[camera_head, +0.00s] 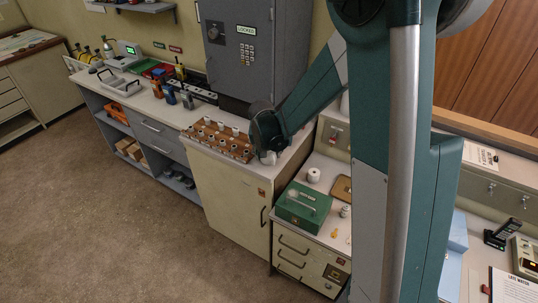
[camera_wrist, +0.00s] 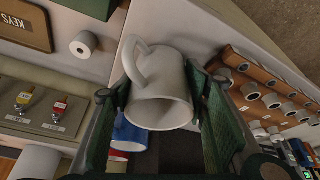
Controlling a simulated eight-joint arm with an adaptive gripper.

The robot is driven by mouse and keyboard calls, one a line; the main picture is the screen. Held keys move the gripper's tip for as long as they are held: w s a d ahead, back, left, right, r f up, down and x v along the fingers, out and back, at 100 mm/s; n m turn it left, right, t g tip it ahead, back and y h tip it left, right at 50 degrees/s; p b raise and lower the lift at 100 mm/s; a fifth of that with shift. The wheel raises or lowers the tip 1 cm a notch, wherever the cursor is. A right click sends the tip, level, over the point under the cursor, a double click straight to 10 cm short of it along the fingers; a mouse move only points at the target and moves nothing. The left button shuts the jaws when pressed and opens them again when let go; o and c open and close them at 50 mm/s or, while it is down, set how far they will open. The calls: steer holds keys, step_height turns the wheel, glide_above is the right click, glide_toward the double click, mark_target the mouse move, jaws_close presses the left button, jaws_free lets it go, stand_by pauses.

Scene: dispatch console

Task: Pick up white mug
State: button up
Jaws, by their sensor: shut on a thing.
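The white mug (camera_wrist: 160,100) sits between the two dark green fingers of my gripper (camera_wrist: 158,88) in the wrist view. Its open mouth faces the camera and its handle is at the upper left. The fingers are shut on its sides. In the head view, a small pale part of the mug (camera_head: 268,158) shows beneath my gripper, at the right end of the counter by the rack. My arm hides much of that area. I cannot tell whether the mug touches a surface.
A blue mug (camera_wrist: 130,132) and a red item are behind the left finger in the wrist view. A wooden rack (camera_head: 218,139) with several white-topped items stands close by on the counter. A green box (camera_head: 302,205) and a white roll (camera_head: 313,175) are on the lower cabinet.

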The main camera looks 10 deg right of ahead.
steer(key=shift+r, duration=0.1)
step_height(320, 180, up, 10)
steer(key=shift+p, duration=0.3)
stand_by(0.6)
